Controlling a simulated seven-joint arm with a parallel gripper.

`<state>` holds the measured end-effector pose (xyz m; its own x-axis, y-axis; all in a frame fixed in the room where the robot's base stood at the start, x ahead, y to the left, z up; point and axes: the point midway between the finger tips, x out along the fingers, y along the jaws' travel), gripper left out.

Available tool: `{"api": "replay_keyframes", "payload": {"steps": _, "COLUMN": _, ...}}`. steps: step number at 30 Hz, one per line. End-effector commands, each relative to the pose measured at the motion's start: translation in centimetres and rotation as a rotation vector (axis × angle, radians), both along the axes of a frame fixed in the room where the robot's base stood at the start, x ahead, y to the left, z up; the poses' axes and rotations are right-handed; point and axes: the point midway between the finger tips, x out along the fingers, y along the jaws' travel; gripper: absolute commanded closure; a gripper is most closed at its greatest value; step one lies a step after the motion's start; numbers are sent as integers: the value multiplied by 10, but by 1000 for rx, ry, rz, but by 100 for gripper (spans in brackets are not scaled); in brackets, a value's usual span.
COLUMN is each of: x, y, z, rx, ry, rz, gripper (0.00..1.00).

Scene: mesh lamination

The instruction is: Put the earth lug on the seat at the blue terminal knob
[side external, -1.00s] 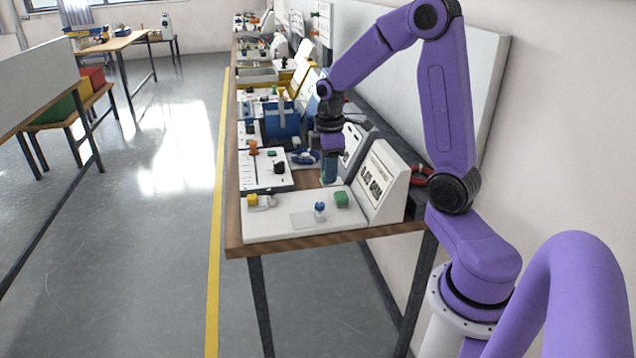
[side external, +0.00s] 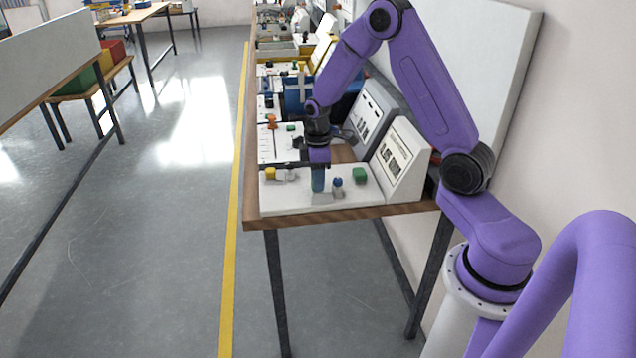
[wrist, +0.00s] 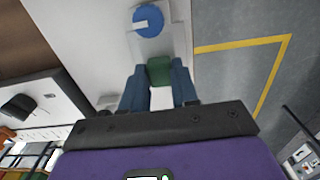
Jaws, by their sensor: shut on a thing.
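The blue terminal knob (side external: 338,183) stands on the near white panel (side external: 290,199). In the wrist view, the knob (wrist: 148,20) is at the top, with a pale plate (wrist: 176,40) around its foot. My gripper (side external: 318,190) is just left of the knob in the side view, low over the panel. In the wrist view, my gripper (wrist: 158,74) is shut on a small green piece (wrist: 160,70), which I take for the earth lug. Its far end points towards the knob and looks short of it. In the side view the fingers hide the lug, so its height above the panel is unclear.
A white sloped meter (side external: 402,160) stands at the right. More panels and equipment line the bench behind. The bench edge (side external: 330,216) is close in front.

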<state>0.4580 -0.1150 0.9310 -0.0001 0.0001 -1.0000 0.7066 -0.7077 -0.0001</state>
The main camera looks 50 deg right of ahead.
Motion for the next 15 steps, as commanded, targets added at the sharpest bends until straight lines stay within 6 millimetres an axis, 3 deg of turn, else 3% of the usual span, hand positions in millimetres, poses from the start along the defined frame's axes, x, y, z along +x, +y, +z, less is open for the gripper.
{"api": "replay_keyframes", "payload": {"steps": 4, "x": 0, "y": 0, "z": -14, "rx": 0, "ry": 0, "rz": 1, "gripper": 100}}
{"api": "replay_keyframes", "payload": {"steps": 15, "x": 0, "y": 0, "z": -17, "rx": 0, "ry": 0, "rz": 1, "gripper": 100}}
